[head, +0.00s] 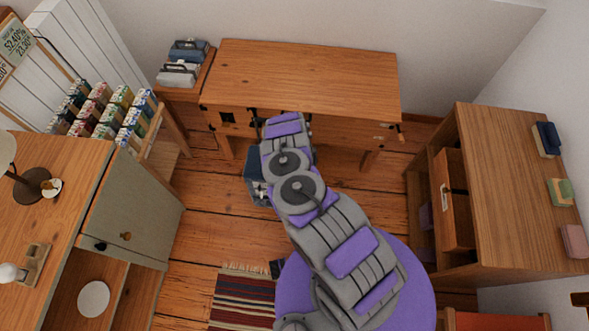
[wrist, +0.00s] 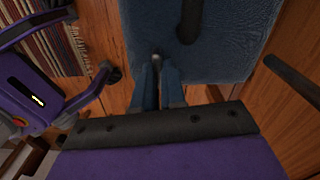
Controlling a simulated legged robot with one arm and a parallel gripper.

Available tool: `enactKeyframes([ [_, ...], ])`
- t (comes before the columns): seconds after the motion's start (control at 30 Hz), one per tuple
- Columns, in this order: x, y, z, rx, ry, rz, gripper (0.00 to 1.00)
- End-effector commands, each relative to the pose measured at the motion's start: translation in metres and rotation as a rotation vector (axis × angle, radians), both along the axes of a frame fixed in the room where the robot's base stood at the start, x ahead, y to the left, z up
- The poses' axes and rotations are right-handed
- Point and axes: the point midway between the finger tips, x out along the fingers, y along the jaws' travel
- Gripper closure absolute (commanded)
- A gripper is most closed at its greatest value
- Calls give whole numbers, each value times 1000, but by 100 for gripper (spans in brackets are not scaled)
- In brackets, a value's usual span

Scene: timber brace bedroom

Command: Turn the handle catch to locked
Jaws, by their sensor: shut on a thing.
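A blue box-like case (head: 254,178) stands on the floor in the head view, partly hidden behind my arm. In the wrist view its blue textured face (wrist: 222,50) fills the upper middle, with a dark bar-like handle (wrist: 191,20) at the top. My gripper (wrist: 158,72) is at the edge of this face, its two fingers close together. They are shut on a small pale metallic piece (wrist: 157,59), which looks like the handle catch. Its exact shape and turn position are hard to tell. The jaws are hidden in the head view.
A wooden table (head: 310,75) stands behind the case. A drawer unit (head: 505,190) with an open drawer is at the right. A grey-doored cabinet (head: 125,210) and a rack of small packets are at the left. A striped rug (head: 240,300) lies in front.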

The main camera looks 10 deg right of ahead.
Motion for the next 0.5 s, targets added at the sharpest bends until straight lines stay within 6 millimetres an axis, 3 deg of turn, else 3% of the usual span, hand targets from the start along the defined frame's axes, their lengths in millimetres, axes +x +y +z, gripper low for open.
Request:
enactKeyframes([
  [0.5, 1, 2, 0, 2, 0, -162, 100],
])
